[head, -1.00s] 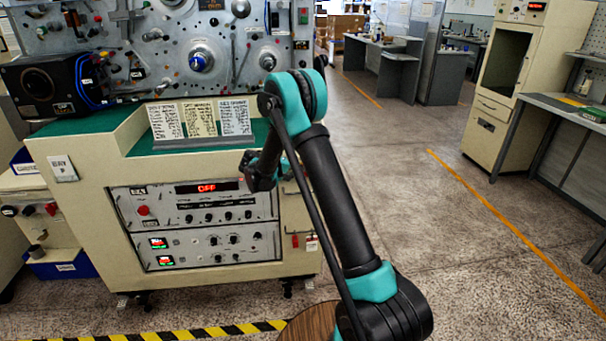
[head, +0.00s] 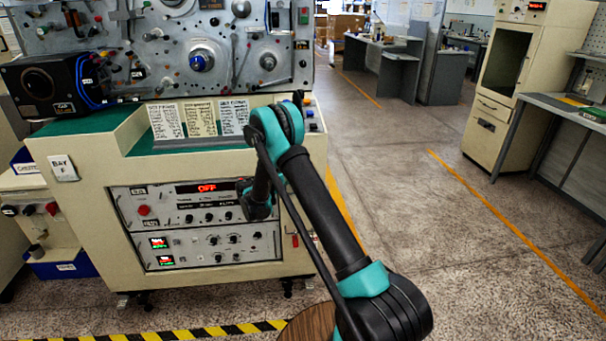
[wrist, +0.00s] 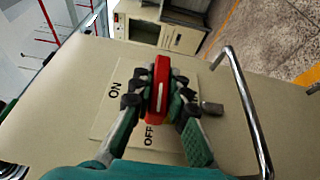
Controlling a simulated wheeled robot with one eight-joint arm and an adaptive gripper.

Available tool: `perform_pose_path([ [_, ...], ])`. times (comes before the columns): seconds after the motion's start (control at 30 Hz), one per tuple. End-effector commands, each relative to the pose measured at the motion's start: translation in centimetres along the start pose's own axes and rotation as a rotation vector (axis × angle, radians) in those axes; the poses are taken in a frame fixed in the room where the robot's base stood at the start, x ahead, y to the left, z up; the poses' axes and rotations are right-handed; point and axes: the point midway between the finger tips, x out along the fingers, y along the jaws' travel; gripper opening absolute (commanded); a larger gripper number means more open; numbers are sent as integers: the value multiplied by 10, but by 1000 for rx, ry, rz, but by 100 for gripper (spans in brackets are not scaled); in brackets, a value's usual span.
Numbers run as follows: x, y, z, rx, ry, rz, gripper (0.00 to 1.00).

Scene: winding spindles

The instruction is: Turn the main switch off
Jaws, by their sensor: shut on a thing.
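The main switch (wrist: 160,84) is a red handle with a white line, on a pale plate (wrist: 101,119) marked ON and OFF. In the wrist view the handle stands nearly upright in the picture, with its lower end close to the OFF label (wrist: 149,135). My gripper (wrist: 160,100) is shut on the handle, with one dark fingertip against each side. The console panel's red display (head: 207,188) reads OFF.
The cream console (head: 85,220) stands in front of me. A metal bar handle (wrist: 247,110) rises right of the switch in the wrist view. A metal stub (wrist: 211,108) sits just beside the fingers. The floor to the right is clear.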

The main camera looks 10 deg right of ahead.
Motion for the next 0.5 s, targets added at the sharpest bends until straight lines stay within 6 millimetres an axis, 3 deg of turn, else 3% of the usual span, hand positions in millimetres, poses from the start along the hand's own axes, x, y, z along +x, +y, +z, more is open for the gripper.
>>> perform_pose_path([
  [0.33,0,0,-2,-2,3,3,0],
  [0.37,0,0,-2,-1,4,3,16],
  [0.5,0,0,-2,-1,3,3,34],
])
